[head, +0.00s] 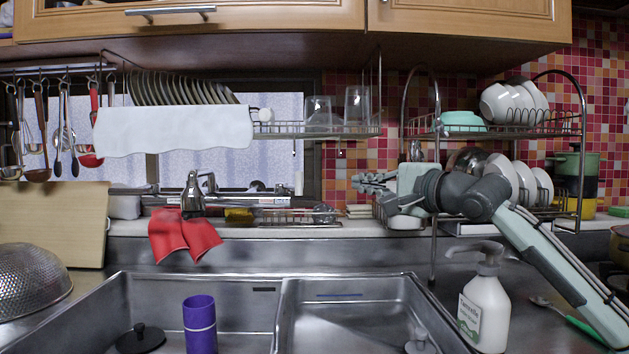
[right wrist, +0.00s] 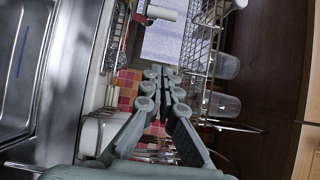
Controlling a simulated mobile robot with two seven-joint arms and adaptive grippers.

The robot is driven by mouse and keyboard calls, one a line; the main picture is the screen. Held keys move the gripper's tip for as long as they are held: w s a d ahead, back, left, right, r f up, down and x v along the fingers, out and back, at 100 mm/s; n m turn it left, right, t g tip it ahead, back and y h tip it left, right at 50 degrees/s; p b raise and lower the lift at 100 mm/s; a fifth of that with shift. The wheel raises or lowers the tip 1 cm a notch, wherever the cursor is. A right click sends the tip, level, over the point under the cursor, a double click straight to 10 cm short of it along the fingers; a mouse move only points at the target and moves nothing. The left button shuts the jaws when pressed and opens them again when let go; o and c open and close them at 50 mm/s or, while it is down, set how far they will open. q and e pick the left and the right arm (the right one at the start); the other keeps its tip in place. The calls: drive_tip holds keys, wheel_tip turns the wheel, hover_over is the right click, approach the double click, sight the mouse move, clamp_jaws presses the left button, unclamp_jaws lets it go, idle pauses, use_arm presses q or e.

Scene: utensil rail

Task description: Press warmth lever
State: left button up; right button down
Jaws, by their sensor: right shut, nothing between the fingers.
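A metal faucet (head: 193,190) stands behind the sink at the left, with a red cloth (head: 184,234) hanging in front of it. A lever on it is too small to make out clearly. My right gripper (head: 359,181) reaches in from the right over the back ledge, pointing left, well to the right of the faucet and apart from it. In the right wrist view its fingers (right wrist: 165,76) are together with nothing between them. My left gripper is not in view.
A shelf with glasses (head: 357,106) hangs above the gripper's left. A soap pump bottle (head: 485,305) and purple cup (head: 200,325) stand in front. The space above the sink (head: 350,290) is mostly free.

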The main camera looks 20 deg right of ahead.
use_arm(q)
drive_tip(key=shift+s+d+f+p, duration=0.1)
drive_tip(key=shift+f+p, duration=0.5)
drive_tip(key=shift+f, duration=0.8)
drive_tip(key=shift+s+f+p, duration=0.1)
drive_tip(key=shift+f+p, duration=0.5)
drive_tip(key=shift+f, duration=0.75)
use_arm(e)
drive_tip(key=w+a, duration=0.7)
drive_tip(key=w, duration=0.2)
drive_tip(key=shift+w, duration=0.25)
drive_tip(key=shift+f, duration=0.1)
